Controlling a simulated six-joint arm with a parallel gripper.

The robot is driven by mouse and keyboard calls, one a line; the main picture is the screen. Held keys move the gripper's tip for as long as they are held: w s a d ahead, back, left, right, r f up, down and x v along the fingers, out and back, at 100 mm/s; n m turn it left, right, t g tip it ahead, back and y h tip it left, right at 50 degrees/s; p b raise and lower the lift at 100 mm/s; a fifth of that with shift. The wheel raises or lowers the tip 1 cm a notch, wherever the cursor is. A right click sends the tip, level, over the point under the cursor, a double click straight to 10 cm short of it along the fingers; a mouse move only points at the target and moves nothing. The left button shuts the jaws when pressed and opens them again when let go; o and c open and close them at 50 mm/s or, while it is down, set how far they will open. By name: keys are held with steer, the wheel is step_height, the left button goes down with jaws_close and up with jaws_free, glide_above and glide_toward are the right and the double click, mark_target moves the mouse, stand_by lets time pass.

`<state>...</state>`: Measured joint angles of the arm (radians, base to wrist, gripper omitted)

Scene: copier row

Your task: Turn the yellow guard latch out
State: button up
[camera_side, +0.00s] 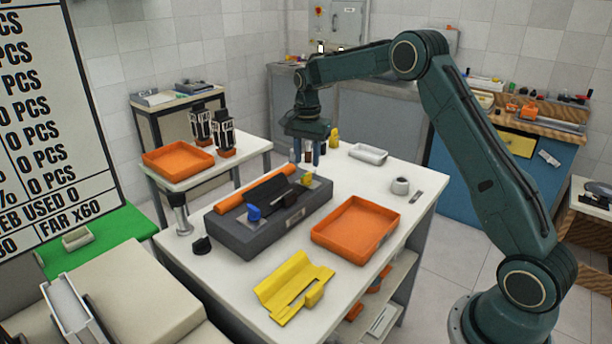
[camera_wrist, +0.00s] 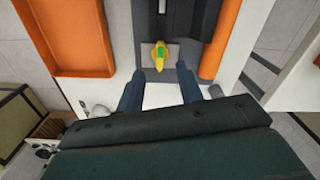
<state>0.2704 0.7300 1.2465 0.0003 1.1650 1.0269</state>
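The yellow latch (camera_wrist: 159,54), with a green patch on top, sits on a small grey plate at the end of the dark grey machine (camera_side: 268,232). In the side view it shows as a small yellow spot (camera_side: 307,179), partly hidden near the fingers. My gripper (camera_side: 308,161) hangs over that end of the machine, pointing down. In the wrist view my gripper (camera_wrist: 159,72) has its two fingers spread apart with nothing between them. The latch lies just beyond the gap between the fingertips. I cannot tell the height left between them.
An orange roller (camera_side: 255,189) lies along the machine's back, beside a black part and a blue knob (camera_side: 254,213). An orange tray (camera_side: 356,230) and a yellow slotted cover (camera_side: 294,287) lie in front.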

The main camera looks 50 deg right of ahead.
mark_target(307, 174)
steer(key=m, duration=0.3)
steer(key=shift+f, duration=2.7)
steer(key=shift+f, duration=0.35)
steer(key=shift+r, duration=0.2)
steer(key=c, duration=0.7)
steer(key=shift+o, duration=0.2)
